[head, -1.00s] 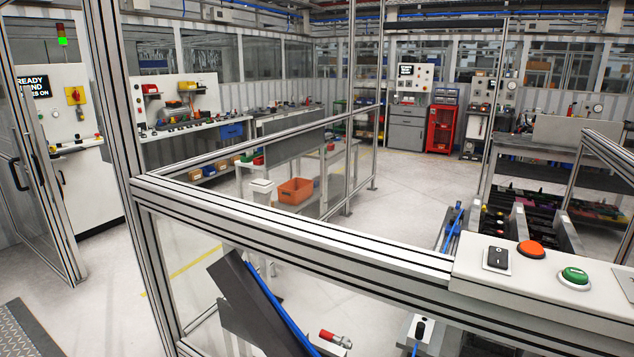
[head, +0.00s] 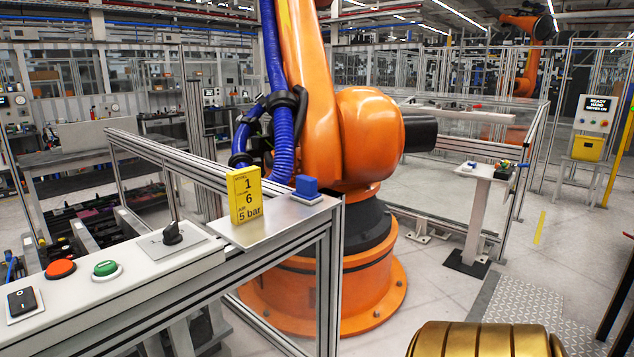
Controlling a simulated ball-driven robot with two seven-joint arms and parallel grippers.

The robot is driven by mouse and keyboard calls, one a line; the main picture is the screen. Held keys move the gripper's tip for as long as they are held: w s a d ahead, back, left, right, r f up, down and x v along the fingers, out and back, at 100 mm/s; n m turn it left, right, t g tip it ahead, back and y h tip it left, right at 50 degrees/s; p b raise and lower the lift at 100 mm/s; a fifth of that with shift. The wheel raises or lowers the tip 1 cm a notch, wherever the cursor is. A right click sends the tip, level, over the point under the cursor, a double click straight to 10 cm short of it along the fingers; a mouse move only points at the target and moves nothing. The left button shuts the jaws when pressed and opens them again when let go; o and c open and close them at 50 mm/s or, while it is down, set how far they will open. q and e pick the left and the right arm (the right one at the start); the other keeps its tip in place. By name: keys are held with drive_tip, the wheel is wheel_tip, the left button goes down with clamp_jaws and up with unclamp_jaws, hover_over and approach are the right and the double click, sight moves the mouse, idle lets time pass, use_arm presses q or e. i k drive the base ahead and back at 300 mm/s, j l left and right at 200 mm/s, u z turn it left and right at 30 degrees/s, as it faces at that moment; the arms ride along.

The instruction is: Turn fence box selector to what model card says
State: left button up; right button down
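The fence box (head: 130,288) is a long white box on the fence rail at the lower left. Its black selector knob (head: 173,233) sits on a grey plate at the box's right end; which mark it points to is too small to tell. The yellow model card (head: 244,196) stands upright just right of the selector. It shows 1, 6 and 5 bar, each under or beside small text; the small words are hard to read. Neither of my grippers shows in the head view.
The box also carries a black rocker switch (head: 22,302), a red-orange button (head: 60,269) and a green button (head: 105,268). A blue block (head: 306,187) sits right of the card. A large orange robot arm (head: 330,140) stands behind the fence. Floor at right is partly clear.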

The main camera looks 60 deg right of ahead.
sight(172, 236)
drive_tip(key=z, duration=1.6)
